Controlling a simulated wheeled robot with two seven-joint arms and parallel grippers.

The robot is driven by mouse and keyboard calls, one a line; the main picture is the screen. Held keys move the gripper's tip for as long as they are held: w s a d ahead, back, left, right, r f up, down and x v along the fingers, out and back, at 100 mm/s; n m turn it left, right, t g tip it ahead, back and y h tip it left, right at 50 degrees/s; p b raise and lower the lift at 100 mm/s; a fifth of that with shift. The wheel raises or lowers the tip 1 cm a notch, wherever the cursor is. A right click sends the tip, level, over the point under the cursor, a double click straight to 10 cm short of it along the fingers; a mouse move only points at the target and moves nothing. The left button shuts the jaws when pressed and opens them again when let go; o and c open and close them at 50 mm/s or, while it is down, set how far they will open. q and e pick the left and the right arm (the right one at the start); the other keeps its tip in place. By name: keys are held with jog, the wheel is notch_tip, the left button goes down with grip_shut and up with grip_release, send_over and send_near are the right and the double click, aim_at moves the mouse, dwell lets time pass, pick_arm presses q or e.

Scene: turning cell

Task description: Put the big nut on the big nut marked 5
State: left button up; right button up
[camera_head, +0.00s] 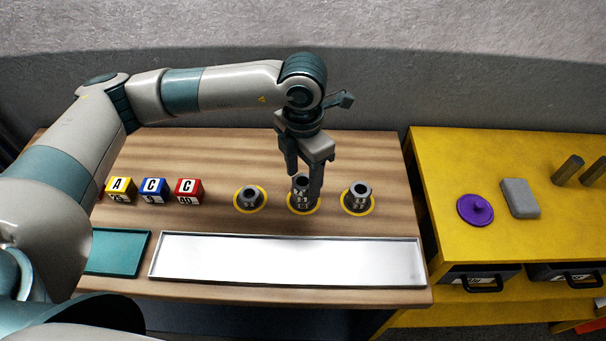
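Three grey nuts stand in a row on yellow-ringed discs: a left nut (249,194), a middle nut (302,199) and a right nut (359,194). The middle one looks taller than the others, like two nuts one on top of the other. White marks show on its front, too small to read surely. My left gripper (304,181) points down over the middle spot, one finger on each side of the upper nut. Whether the fingers press on it I cannot tell. The right finger hides part of its right side. My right gripper is not in view.
Lettered blocks, yellow (120,189), blue (155,191) and red (188,191), stand to the left. A long silver tray (290,280) and a teal tray (118,265) lie in front. A yellow cabinet (450,180) at right holds a purple lid (475,209) and a grey block (519,198).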

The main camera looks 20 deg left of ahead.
aim_at(304, 180)
pick_arm(q)
jog(key=shift+r, duration=0.1)
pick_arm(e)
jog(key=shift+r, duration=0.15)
pick_arm(q)
jog(key=shift+r+p, duration=0.15)
jog(key=shift+p, duration=0.15)
jog(key=shift+r+b, duration=0.2)
jog(key=shift+b, duration=0.15)
notch_tip(304, 180, up, 6)
jog(key=shift+f+b, duration=0.25)
jog(key=shift+b, duration=0.9)
jog(key=shift+r+b, duration=0.75)
jog(key=shift+r, duration=2.2)
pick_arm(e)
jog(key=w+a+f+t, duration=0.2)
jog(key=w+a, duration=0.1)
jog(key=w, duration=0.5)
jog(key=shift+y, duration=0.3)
